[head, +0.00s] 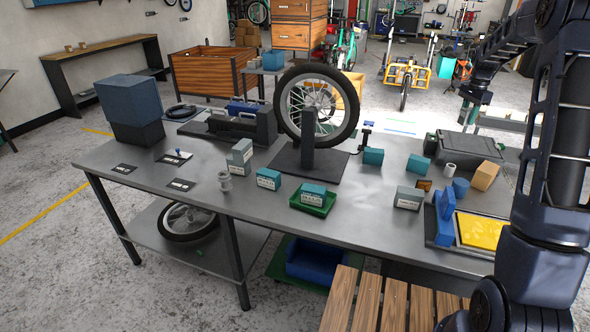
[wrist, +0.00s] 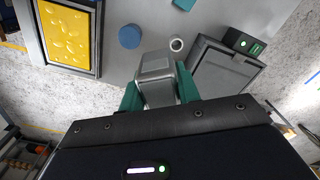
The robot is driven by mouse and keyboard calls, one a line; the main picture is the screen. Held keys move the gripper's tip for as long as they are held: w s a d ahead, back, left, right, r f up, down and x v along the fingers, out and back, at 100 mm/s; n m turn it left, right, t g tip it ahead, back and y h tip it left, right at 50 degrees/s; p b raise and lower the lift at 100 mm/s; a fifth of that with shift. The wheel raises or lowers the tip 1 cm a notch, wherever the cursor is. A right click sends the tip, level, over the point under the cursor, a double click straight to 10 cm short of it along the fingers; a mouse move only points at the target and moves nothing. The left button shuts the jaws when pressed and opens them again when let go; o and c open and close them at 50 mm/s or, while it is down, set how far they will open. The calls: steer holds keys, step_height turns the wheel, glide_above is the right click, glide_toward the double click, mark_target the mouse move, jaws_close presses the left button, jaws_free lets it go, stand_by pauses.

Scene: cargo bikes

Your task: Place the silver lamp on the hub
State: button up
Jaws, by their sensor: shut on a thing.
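My gripper (wrist: 157,84) is shut on a silver-grey, box-like piece, which I take to be the silver lamp (wrist: 156,68). Its teal fingers press on either side of it. It is held above the right part of the workbench (head: 345,222); its lower end is hidden from the wrist camera. In the head view my arm reaches in at the upper right, and the held piece is too small to make out.
A wheel (head: 352,103) on a stand rises mid-bench. Labelled boxes (head: 268,179), a green tray (head: 312,203), a blue cylinder (head: 461,187), a white cup (head: 449,169), a yellow tray (head: 480,231) and a dark case (head: 468,147) occupy the bench. Bare metal shows along the front.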

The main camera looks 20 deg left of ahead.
steer(key=a+r+n, duration=0.2)
steer(key=a+r, duration=0.2)
steer(key=a, duration=0.7)
steer(key=a+r+n, duration=0.1)
steer(key=a+r, duration=0.2)
steer(key=a, duration=0.7)
steer(key=a+r+n, duration=0.2)
steer(key=a+r, duration=0.2)
steer(key=a, duration=0.7)
steer(key=s+a+r+n, duration=0.1)
steer(key=s+a+r, duration=0.25)
steer(key=a, duration=0.55)
steer(key=s+a+r+n, duration=0.25)
steer(key=s+a, duration=0.25)
steer(key=a, duration=0.4)
steer(key=s+a+r+n, duration=0.1)
steer(key=s+a+r, duration=0.35)
steer(key=a, duration=0.55)
steer(key=n, duration=0.2)
glide_above(223, 174)
step_height(223, 174, down, 20)
step_height(223, 174, down, 19)
steer(key=shift+d+f, duration=0.1)
steer(key=shift+f, duration=0.1)
steer(key=shift+f, duration=0.1)
